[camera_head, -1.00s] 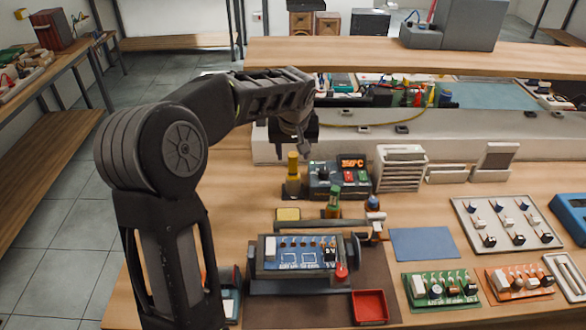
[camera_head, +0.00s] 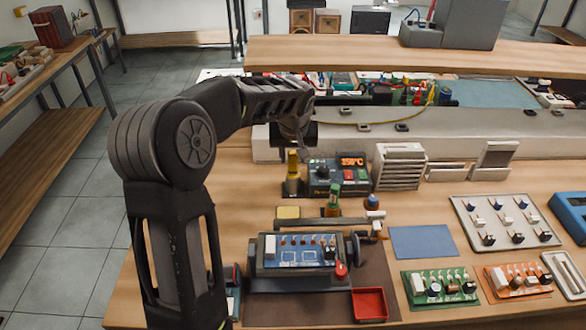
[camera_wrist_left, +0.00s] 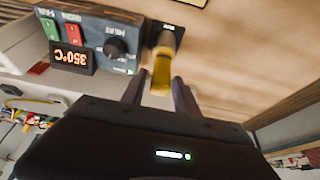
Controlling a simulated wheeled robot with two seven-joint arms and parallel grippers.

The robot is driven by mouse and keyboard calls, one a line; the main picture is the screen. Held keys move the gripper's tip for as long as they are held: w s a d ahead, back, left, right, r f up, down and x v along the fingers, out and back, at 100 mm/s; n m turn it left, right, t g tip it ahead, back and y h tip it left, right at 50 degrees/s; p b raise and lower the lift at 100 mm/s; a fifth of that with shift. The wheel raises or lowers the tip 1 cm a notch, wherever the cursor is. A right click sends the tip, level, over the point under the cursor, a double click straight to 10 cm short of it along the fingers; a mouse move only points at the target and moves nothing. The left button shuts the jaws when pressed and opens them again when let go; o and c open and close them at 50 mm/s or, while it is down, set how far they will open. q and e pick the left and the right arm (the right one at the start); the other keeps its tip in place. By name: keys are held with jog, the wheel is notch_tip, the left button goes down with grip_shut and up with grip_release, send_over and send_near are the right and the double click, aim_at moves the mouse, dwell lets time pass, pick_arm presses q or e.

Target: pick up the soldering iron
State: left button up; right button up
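The soldering iron (camera_head: 293,172) has a yellow handle and stands upright in a dark holder beside the soldering station (camera_head: 338,178). In the left wrist view, which is turned over, the yellow handle (camera_wrist_left: 162,72) lies between the two dark fingertips of my left gripper (camera_wrist_left: 158,92). The fingers are apart, with a gap showing on each side of the handle. In the head view, my left gripper (camera_head: 298,143) is just above the iron, its fingers hard to make out. My right gripper is not in view.
The station's lit display also shows in the left wrist view (camera_wrist_left: 70,59), close to the fingers. A circuit board in a clamp (camera_head: 298,252), a red tray (camera_head: 370,304) and a blue mat (camera_head: 422,242) lie nearer. A grey raised ledge (camera_head: 345,143) runs behind the station.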

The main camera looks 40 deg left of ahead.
pick_arm(q)
grip_shut()
dwell(0.3)
notch_tip(320, 180, up, 10)
jog(key=shift+b, duration=0.35)
dwell(0.7)
